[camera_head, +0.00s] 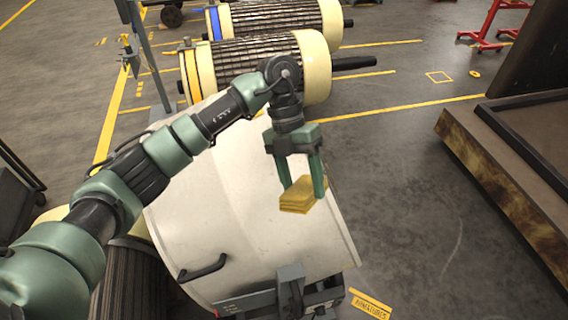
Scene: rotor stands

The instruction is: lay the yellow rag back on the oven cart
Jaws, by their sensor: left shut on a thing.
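The yellow rag (296,205) is a small folded yellow piece between the fingers of my left gripper (303,190). The gripper points down and is shut on the rag. From this view the rag appears in front of a large cream-white curved housing (200,220); I cannot tell whether it touches it. I cannot make out an oven cart for certain. My right gripper is not in view.
Two rotors with cream end rings, one nearer (240,70) and one farther (275,18), lie behind. A heavy brown-edged frame (500,190) stands at the right. A dark cart (20,195) is at the left edge. Grey floor (405,190) is clear between housing and frame.

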